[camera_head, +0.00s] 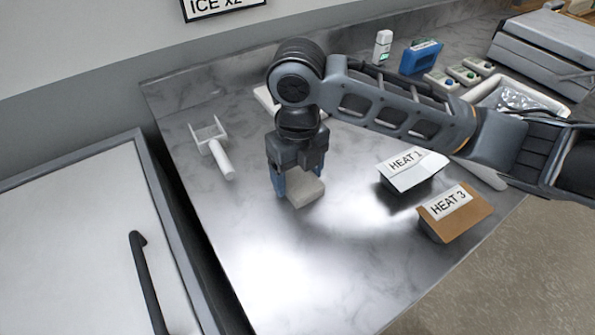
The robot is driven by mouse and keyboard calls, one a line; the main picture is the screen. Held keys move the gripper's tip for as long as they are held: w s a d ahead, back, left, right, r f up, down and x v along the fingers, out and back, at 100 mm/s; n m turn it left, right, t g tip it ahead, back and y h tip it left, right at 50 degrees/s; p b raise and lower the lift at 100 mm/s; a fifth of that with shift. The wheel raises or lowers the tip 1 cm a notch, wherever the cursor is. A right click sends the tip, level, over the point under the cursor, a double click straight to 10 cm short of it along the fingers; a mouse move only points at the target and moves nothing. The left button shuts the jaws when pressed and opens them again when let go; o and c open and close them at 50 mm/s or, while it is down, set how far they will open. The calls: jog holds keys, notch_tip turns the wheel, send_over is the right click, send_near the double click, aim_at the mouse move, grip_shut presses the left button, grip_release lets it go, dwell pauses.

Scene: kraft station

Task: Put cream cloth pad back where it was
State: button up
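The cream cloth pad (306,194) is a small pale block low at the middle of the marble counter, directly below my gripper. My gripper (299,184) points down with its two blue-tipped fingers apart, and the pad lies between and in front of them. The left finger looks against the pad's left side. The right finger is partly hidden behind the pad, so I cannot tell whether the fingers press on it. I also cannot tell whether the pad rests on the counter or is just above it.
The "HEAT 1" packet (408,172) and brown "HEAT 3" packet (455,213) are to the right. A white flat item (264,98) is partly hidden behind my arm. The marble counter (270,270) is clear in front.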

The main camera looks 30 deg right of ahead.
aim_at(298, 176)
jog(key=o, duration=0.4)
jog(key=shift+c, duration=0.2)
notch_tip(298, 176, up, 12)
jog(key=shift+r, duration=0.25)
dwell(0.5)
